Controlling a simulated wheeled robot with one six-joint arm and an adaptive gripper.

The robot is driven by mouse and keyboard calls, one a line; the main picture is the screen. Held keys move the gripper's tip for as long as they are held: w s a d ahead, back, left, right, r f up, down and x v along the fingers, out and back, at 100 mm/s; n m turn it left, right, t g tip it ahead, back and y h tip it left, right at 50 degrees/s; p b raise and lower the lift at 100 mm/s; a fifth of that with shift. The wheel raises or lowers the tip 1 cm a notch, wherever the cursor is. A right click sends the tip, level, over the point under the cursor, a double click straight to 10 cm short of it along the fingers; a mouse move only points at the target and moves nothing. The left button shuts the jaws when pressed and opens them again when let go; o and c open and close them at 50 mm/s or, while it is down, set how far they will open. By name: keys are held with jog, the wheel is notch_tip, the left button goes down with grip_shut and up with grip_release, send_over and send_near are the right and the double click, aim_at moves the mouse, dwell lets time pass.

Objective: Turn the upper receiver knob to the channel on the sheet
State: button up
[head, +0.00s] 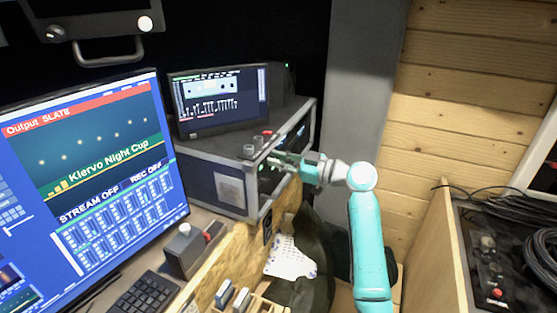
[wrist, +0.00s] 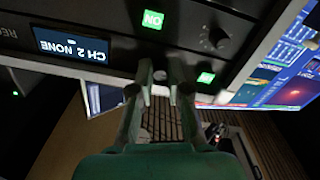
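My gripper (head: 274,160) is at the front face of the equipment case (head: 222,188) in the head view. In the wrist view, which is upside down, the two fingers of my gripper (wrist: 161,72) stand apart at the receiver panel. A small dark round part (wrist: 160,77) shows between them; I cannot tell whether they touch it. A receiver display (wrist: 70,45) reads "CH 2 NONE". A dark knob (wrist: 215,38) sits to the right of a green ON light (wrist: 152,19). A white sheet with blue marks (head: 290,258) lies below the case; its writing is unreadable.
A large monitor (head: 100,160) stands at the left, with a keyboard (head: 143,294) in front. A smaller screen (head: 220,100) stands on the case. A wooden-edged counter with coiled cables (head: 540,250) is at the right.

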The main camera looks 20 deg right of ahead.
jog(key=shift+o, duration=0.6)
jog(key=v, duration=1.2)
jog(key=shift+o, duration=1.3)
jog(key=w+a+m, duration=0.5)
jog(key=w+a, duration=0.3)
jog(key=shift+w+a, duration=0.2)
jog(key=shift+w, duration=0.05)
grip_shut()
